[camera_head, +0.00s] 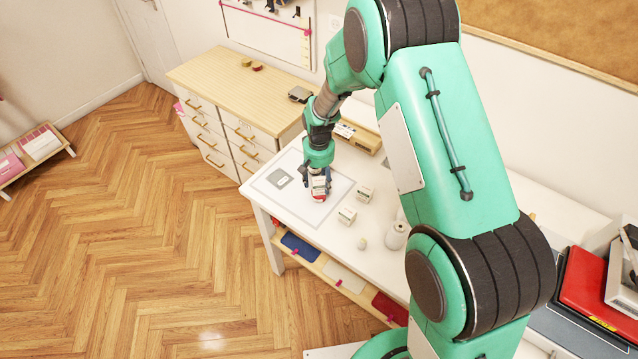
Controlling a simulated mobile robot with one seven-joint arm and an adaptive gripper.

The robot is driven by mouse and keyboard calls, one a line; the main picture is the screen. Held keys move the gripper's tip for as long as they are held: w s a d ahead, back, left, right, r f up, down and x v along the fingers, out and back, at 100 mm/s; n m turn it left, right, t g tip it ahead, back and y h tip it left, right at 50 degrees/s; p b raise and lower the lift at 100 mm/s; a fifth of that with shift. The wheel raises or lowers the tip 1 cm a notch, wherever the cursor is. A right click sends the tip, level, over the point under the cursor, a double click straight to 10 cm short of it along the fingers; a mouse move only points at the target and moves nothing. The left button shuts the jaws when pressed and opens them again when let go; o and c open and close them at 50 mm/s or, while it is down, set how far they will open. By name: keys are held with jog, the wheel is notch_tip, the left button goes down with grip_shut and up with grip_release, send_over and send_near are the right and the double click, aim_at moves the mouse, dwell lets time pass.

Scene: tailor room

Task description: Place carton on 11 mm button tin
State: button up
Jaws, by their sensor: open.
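My gripper (319,178) points down over the pale mat on the white table. It is open, with its dark fingers around or beside a small white carton (319,184). Red shows directly below this carton, apparently a round tin (319,196) on the mat. The carton looks to be on top of the tin, but the fingers partly hide it and I cannot tell the exact contact. Two similar small cartons, one farther back (365,194) and one nearer (347,216), stand to the right. The labels are too small to read.
A grey flat item (280,178) lies on the mat (301,205) left of my gripper. A white spool (396,236) and a small pale round object (362,243) stand toward the right. A wooden box (358,138) is behind. The mat's front left is clear.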

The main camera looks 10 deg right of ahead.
notch_tip(320, 180, up, 11)
jog(key=shift+f, duration=0.2)
dwell(0.7)
notch_tip(320, 180, up, 14)
jog(key=t, duration=0.1)
send_over(319, 181)
jog(key=s+d, duration=0.3)
jog(key=s, duration=0.3)
jog(key=s+d+r+t, duration=0.2)
jog(key=s+d+r, duration=0.1)
jog(key=s+r, duration=0.65)
jog(key=s+d+r+t, duration=0.1)
jog(key=s+r, duration=0.3)
jog(key=s, duration=0.7)
jog(key=s+d+r+t, duration=0.1)
jog(key=s+d+r, duration=0.2)
jog(key=s, duration=0.8)
jog(key=shift+r+t, duration=0.3)
jog(key=shift+r, duration=0.4)
